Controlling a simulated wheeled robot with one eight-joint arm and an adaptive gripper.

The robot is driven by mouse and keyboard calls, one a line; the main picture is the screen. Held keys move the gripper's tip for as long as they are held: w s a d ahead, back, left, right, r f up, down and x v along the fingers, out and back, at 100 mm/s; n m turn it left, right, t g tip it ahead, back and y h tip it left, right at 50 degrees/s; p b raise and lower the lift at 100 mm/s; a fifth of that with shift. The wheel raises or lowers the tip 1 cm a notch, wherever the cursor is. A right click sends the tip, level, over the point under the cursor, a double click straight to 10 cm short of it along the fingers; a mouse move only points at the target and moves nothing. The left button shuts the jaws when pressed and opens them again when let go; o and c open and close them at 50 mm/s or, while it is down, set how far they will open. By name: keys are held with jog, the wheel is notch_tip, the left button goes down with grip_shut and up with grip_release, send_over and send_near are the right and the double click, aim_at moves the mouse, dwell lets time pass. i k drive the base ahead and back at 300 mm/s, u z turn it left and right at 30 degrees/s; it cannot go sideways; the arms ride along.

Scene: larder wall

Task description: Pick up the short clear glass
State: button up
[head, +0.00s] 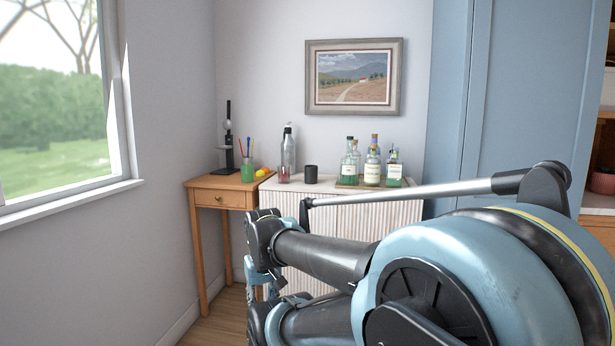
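A small short see-through glass (284,177) with a reddish tint stands on the white slatted cabinet (326,188), in front of a tall clear bottle (289,153). It is too small to tell whether the tint is its content or something behind it. A short dark cup (311,174) stands just right of it. My gripper (254,281) shows only in part at the far end of my arm, low in front of the cabinet. It is below the glass and apart from it. Its fingers are too hidden to tell whether they are open.
Several bottles (372,167) stand on a tray at the cabinet's right. A tall blue cupboard (520,90) stands right.

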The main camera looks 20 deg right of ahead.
aim_at(283, 171)
jog(key=z, duration=0.3)
jog(key=i, duration=0.85)
jog(key=z, duration=0.25)
